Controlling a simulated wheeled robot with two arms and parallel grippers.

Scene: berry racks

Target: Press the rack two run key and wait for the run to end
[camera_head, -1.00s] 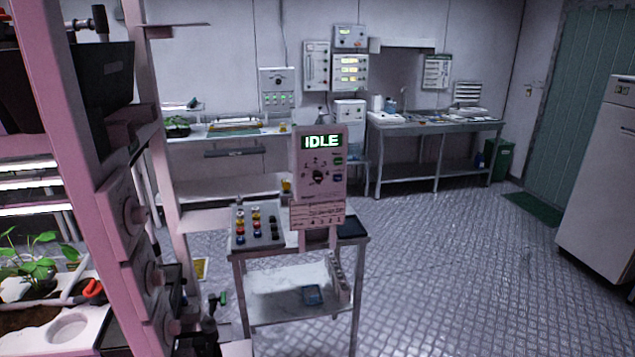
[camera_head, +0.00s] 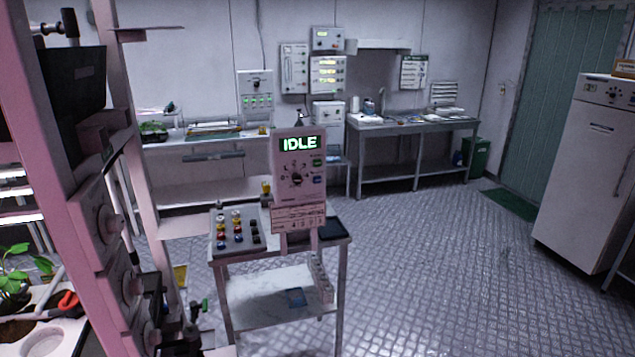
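A pale control box (camera_head: 299,184) stands upright at the back edge of a small cart. Its lit display (camera_head: 300,143) reads IDLE in green. Below the display is a dark selector knob (camera_head: 296,179) with small numerals around it. A green key (camera_head: 317,162) and a blue key (camera_head: 318,179) sit at the right of the box's face; their labels are too small to read. A printed card (camera_head: 298,217) hangs under the face. Neither of my grippers is in view.
The cart (camera_head: 282,257) bears a tray of coloured caps (camera_head: 237,231) and a dark tray (camera_head: 333,230). A pink rack post (camera_head: 77,190) with valves stands close at left. A white cabinet (camera_head: 588,170) stands right. The metal floor (camera_head: 440,270) between is clear.

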